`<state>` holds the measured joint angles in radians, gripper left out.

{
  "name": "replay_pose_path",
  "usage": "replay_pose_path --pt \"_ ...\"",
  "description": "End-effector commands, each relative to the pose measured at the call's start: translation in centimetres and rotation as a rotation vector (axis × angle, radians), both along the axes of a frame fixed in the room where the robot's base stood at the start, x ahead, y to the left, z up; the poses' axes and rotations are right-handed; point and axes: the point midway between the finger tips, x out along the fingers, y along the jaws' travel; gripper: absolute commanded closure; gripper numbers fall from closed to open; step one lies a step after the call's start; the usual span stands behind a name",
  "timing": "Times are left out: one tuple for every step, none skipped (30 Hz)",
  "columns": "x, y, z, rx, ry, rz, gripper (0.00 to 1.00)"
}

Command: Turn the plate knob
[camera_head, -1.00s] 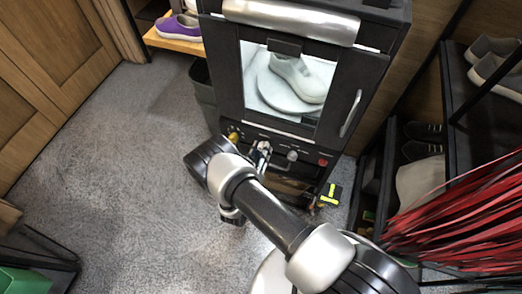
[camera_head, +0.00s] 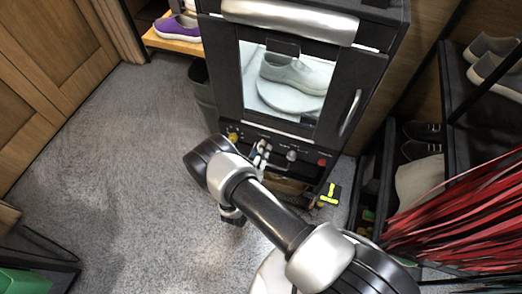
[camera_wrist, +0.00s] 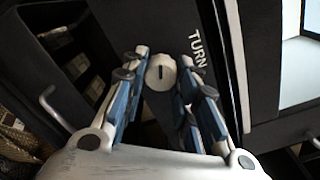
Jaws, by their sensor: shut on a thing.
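A white, dark-marked knob (camera_wrist: 160,73) sits between my gripper's two blue-padded fingers in the wrist view, beside the word "TURN", whose continuation is not visible. My gripper (camera_wrist: 160,84) is shut on this knob, and the fingers look tilted around it. In the head view, my gripper (camera_head: 261,153) is at the front panel of the black cabinet (camera_head: 222,66), and the knob is hidden there. Behind the cabinet's window, a grey-white shoe (camera_head: 298,73) rests on a round white plate (camera_head: 283,97), with its toe to the right.
The panel also has a yellow knob (camera_head: 233,136), a grey knob (camera_head: 291,155) and a red button (camera_head: 322,162). A door handle (camera_head: 350,112) is at the cabinet's right. Shelves with shoes (camera_head: 495,70) and red strips (camera_head: 460,220) stand at right. Floor (camera_head: 120,170) at left is clear.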

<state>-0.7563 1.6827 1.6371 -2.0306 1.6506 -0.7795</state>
Motion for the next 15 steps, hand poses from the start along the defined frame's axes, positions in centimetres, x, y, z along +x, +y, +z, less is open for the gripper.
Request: replay_pose_path --pt "-0.03 -0.02 -0.03 -0.001 0.002 0.000 0.97" --pt "-0.03 -0.02 -0.03 -0.001 0.002 0.000 0.97" --pt "-0.03 -0.02 -0.03 -0.001 0.002 0.000 0.97" --pt "-0.03 -0.02 -0.03 -0.001 0.002 0.000 0.97" --pt "-0.03 -0.02 -0.03 -0.001 0.002 0.000 0.97" --pt "-0.03 -0.02 -0.03 -0.001 0.002 0.000 0.97" --pt "-0.03 -0.02 -0.03 -0.001 0.002 0.000 0.97" --pt "-0.03 -0.02 -0.03 -0.001 0.002 0.000 0.97" --pt "-0.03 -0.02 -0.03 -0.001 0.002 0.000 0.97" --pt "-0.03 -0.02 -0.03 -0.001 0.002 0.000 0.72" --pt "-0.03 -0.02 -0.03 -0.001 0.002 0.000 0.70" --pt "-0.03 -0.02 -0.03 0.000 0.002 0.000 0.68" --pt "-0.03 -0.02 -0.03 0.000 0.002 0.000 0.66" --pt "-0.03 -0.02 -0.03 -0.001 0.000 0.000 0.64" --pt "-0.03 -0.01 -0.03 -0.001 0.000 0.000 0.61"
